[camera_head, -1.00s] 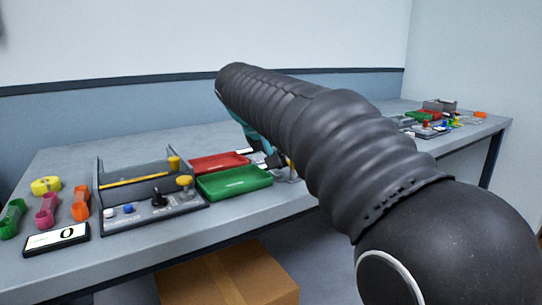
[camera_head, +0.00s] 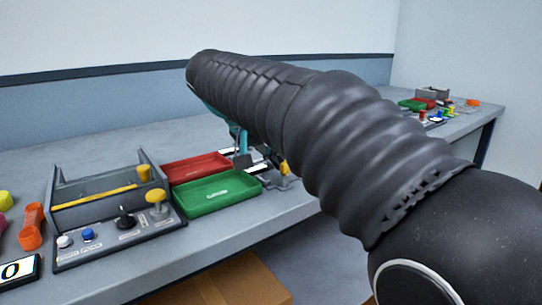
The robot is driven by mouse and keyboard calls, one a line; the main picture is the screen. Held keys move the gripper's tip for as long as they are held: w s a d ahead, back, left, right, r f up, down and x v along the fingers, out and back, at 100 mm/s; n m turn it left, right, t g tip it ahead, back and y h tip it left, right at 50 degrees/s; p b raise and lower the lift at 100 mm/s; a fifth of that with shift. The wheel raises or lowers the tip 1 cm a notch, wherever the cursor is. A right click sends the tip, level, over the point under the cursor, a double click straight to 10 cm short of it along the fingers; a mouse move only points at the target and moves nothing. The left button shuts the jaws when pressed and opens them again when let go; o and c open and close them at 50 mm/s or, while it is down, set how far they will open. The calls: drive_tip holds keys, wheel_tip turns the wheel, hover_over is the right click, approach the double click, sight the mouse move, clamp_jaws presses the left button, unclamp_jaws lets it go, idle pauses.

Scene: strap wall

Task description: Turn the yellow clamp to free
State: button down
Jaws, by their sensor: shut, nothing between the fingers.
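A grey fixture (camera_head: 68,215) stands at the left of the bench with a yellow bar (camera_head: 95,196) across it. A yellow post (camera_head: 144,173) stands at the bar's right end. A yellow knob (camera_head: 157,198) stands on the panel in front. Another small yellow piece (camera_head: 284,167) shows on a grey base right of the green tray, partly behind my arm. I cannot tell for sure which of these is the yellow clamp. My gripper (camera_head: 243,162) is shut and empty, partly hidden by my arm, near the back right of the green tray.
A green tray (camera_head: 217,203) and a red tray (camera_head: 196,163) lie right of the fixture. The panel carries a black knob (camera_head: 125,222), a blue button (camera_head: 88,235) and a white button (camera_head: 64,242). An orange strap piece (camera_head: 31,232) lies at left. A cardboard box (camera_head: 245,285) is below.

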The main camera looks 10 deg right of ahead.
drive_tip(key=shift+d, duration=0.55)
idle(4.2)
drive_tip(key=shift+s, duration=0.2)
idle(1.0)
drive_tip(key=shift+s+f, duration=0.15)
drive_tip(key=shift+s, duration=0.35)
